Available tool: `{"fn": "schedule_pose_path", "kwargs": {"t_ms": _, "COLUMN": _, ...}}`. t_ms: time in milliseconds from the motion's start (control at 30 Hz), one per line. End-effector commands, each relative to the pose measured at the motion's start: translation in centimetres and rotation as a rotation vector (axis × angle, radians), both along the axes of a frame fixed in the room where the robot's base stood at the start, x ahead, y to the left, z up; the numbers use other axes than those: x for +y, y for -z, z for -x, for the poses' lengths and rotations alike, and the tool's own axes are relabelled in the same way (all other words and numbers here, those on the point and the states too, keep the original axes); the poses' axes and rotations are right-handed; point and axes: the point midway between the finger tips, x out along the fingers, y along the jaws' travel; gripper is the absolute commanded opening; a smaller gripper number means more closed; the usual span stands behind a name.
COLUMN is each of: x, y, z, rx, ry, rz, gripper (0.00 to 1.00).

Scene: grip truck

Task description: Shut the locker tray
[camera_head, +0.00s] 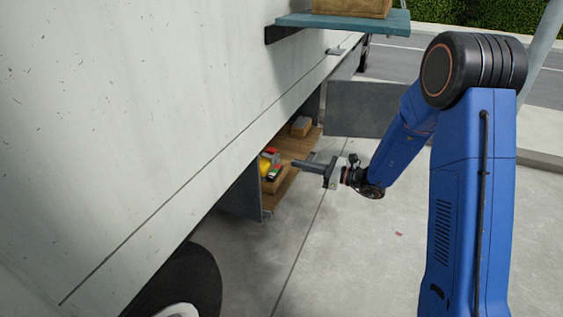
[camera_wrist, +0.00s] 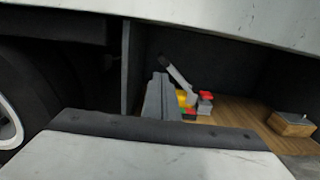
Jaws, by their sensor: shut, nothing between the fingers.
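The locker tray (camera_head: 284,188) is a wooden board slid partly out of the dark locker under the truck's side. Its wooden surface also shows in the wrist view (camera_wrist: 245,115), with yellow and red items and a small box on it. My gripper (camera_head: 297,164) is shut and empty, its fingers pointing left over or beside the tray's outer edge. In the wrist view my fingers (camera_wrist: 160,95) appear in front of the coloured items. I cannot tell whether they touch the tray.
A grey panel (camera_head: 366,109) stands out from the truck beyond the tray, and another grey panel (camera_head: 243,194) is on its near side. A wheel (camera_head: 183,285) is at lower left. A teal shelf (camera_head: 343,22) with a box juts out above. The pavement is clear.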

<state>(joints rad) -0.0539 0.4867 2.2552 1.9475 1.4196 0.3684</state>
Motion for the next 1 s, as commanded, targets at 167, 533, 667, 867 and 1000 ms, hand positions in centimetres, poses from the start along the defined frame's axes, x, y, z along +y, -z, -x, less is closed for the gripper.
{"fn": "schedule_pose_path", "kwargs": {"t_ms": 167, "x": 2.8, "y": 0.1, "z": -0.9, "rx": 0.001, "ry": -0.005, "rz": 0.001, "gripper": 0.00}}
{"fn": "schedule_pose_path", "kwargs": {"t_ms": 533, "x": 8.9, "y": 0.1, "z": -3.0, "rx": 0.002, "ry": -0.005, "rz": 0.002, "gripper": 0.00}}
{"fn": "schedule_pose_path", "kwargs": {"t_ms": 667, "x": 10.5, "y": 0.0, "z": -3.7, "rx": 0.002, "ry": -0.004, "rz": 0.002, "gripper": 0.00}}
{"fn": "schedule_pose_path", "kwargs": {"t_ms": 867, "x": 11.9, "y": 0.0, "z": -4.3, "rx": 0.003, "ry": -0.002, "rz": 0.002, "gripper": 0.00}}
{"fn": "schedule_pose_path", "kwargs": {"t_ms": 1000, "x": 12.2, "y": 0.0, "z": -4.4, "rx": 0.003, "ry": -0.002, "rz": 0.001, "gripper": 0.00}}
